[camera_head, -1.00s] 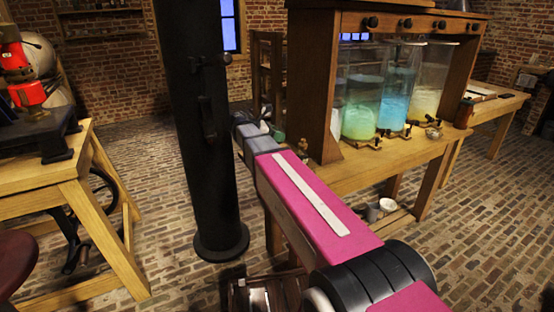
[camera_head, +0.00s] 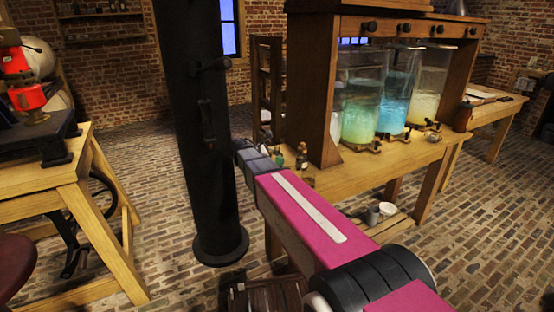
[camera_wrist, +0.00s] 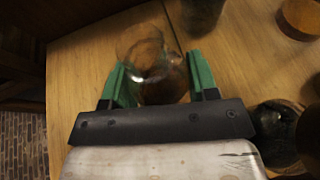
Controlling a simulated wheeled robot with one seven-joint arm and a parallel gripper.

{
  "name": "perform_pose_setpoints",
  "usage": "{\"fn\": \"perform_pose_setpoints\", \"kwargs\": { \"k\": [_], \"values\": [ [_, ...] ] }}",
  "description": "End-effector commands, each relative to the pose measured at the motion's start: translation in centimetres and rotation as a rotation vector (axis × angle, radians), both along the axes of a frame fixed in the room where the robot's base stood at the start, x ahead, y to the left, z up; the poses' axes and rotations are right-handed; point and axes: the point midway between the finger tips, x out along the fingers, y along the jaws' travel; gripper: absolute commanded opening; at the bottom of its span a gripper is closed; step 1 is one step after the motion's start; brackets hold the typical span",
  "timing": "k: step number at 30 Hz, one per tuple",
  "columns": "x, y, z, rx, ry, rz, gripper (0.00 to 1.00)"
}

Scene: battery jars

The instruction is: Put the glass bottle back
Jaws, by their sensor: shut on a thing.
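In the wrist view my gripper (camera_wrist: 158,85) has its green fingers closed on both sides of a clear glass bottle (camera_wrist: 150,62). The bottle is over the wooden bench top (camera_wrist: 85,65), near its left edge. I cannot tell whether its base touches the wood.
Small bottles (camera_head: 302,156) stand by the frame's post. In the wrist view a dark jar (camera_wrist: 203,12), a brown round piece (camera_wrist: 300,17) and a dark glass vessel (camera_wrist: 277,128) are close by. Large liquid-filled jars (camera_head: 360,110) stand in the wooden frame. A black column (camera_head: 200,130) rises left of my arm.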

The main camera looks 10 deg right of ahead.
Motion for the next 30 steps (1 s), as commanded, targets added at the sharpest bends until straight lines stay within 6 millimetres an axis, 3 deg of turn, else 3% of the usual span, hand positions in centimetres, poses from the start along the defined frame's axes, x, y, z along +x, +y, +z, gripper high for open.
{"fn": "perform_pose_setpoints", "kwargs": {
  "k": [7,8,9,10,21,30],
  "values": [
    [0.0,0.0,-0.3,0.000,0.000,0.000,0.27],
    [0.0,0.0,-0.2,0.000,0.000,0.000,0.63],
    [0.0,0.0,-0.2,0.000,0.000,0.000,0.77],
    [0.0,0.0,-0.2,0.000,0.000,0.000,0.79],
    [0.0,0.0,0.1,0.000,0.000,0.000,0.79],
    [-0.3,3.3,1.4,0.000,-0.001,0.002,0.79]
  ]
}}
